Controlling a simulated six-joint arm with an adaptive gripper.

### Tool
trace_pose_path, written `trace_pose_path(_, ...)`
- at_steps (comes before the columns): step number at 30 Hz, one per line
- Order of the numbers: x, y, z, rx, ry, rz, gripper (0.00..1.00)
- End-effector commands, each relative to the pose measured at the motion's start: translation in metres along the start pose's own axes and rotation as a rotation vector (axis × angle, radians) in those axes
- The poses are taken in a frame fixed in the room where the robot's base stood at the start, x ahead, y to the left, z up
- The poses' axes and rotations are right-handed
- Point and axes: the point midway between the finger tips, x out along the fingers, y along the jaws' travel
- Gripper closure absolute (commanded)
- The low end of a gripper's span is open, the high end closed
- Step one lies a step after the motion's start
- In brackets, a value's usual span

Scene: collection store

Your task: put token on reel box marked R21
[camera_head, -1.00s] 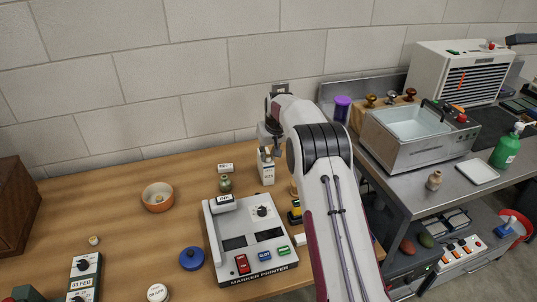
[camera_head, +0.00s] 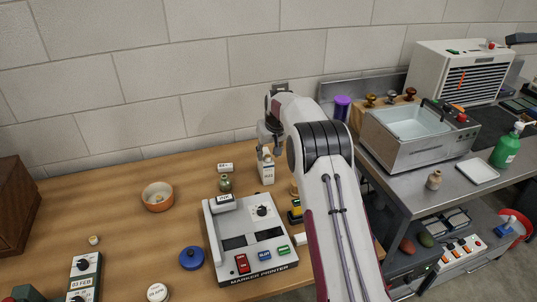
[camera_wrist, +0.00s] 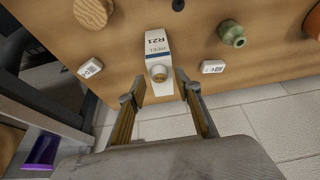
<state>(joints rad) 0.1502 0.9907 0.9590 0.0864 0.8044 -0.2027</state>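The white reel box marked R21 (camera_head: 267,174) stands upright near the back of the wooden table; its label also shows in the wrist view (camera_wrist: 155,44). A small round tan token (camera_wrist: 159,73) rests on top of the box near its end. My gripper (camera_wrist: 160,92) is open, its two fingers apart on either side of the token, with nothing between them that they touch. In the head view my gripper (camera_head: 266,153) is just above the box, and the arm hides part of it.
A green vase (camera_head: 225,184) and a small white label block (camera_head: 225,167) stand left of the box. The marker printer (camera_head: 250,240) is in front.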

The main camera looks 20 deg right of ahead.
Motion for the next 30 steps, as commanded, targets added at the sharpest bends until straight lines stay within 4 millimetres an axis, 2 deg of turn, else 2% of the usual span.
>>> trace_pose_path(8,-0.027,0.000,0.000,0.000,0.001,0.001,0.67)
trace_pose_path(24,-0.097,0.001,-0.001,0.001,0.001,0.001,0.67)
trace_pose_path(30,-0.111,0.001,0.000,0.001,-0.001,0.001,0.67)
